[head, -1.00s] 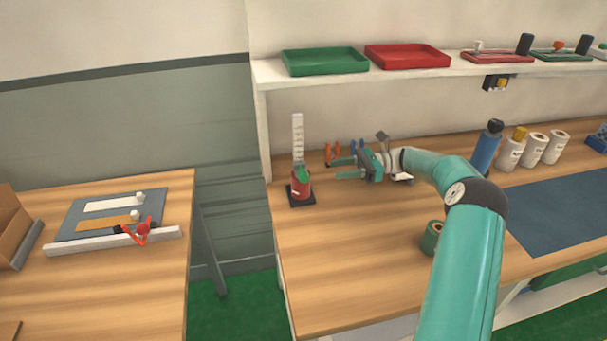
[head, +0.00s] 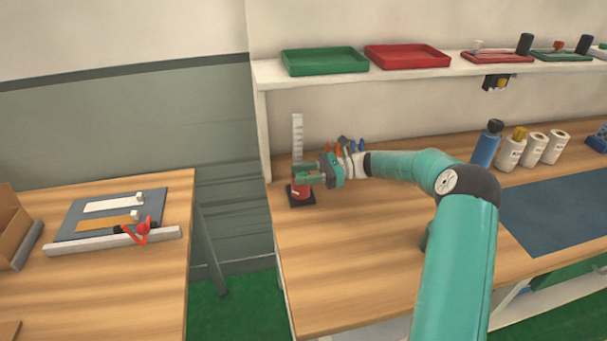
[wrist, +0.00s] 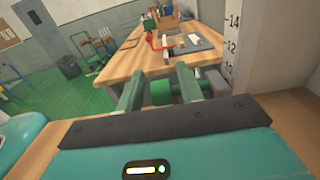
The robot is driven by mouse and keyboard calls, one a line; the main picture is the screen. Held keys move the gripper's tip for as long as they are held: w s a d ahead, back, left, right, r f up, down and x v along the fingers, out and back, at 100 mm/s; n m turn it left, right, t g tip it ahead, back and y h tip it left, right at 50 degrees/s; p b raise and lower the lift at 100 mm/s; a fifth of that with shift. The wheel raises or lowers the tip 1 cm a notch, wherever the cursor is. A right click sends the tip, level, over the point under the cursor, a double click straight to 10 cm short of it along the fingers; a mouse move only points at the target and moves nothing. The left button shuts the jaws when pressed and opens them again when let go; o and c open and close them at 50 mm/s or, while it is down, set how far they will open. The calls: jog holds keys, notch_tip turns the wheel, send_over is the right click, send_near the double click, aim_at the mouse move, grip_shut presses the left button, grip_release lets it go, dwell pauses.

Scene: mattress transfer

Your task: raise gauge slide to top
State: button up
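The gauge is a white upright scale (head: 297,135) on a black base (head: 303,202) at the left end of the right workbench. A red part with a green knob, which looks like the slide (head: 300,190), sits low on it, just above the base. My gripper (head: 305,174) is level with this part, its fingers reaching left around the green knob. In the wrist view the fingers (wrist: 160,88) are apart, with the green knob (wrist: 161,93) between them. I see no clear contact on both sides. The numbered scale (wrist: 233,45) stands right of the fingers there.
A shelf with a green tray (head: 325,61) and a red tray (head: 407,56) runs above the gauge. Small blue and orange tools (head: 352,145) stand behind my gripper. A blue bottle (head: 486,145) is farther right. A gap separates the left table (head: 120,265) from this bench.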

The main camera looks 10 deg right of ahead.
aim_at(304, 173)
grip_shut()
notch_tip(304, 173, up, 13)
jog(key=shift+d+f, duration=0.1)
jog(key=shift+o, duration=0.3)
grip_release()
jog(key=shift+o, duration=0.6)
jog(key=d, duration=1.3)
jog(key=shift+d, duration=0.4)
jog(key=shift+s, duration=0.1)
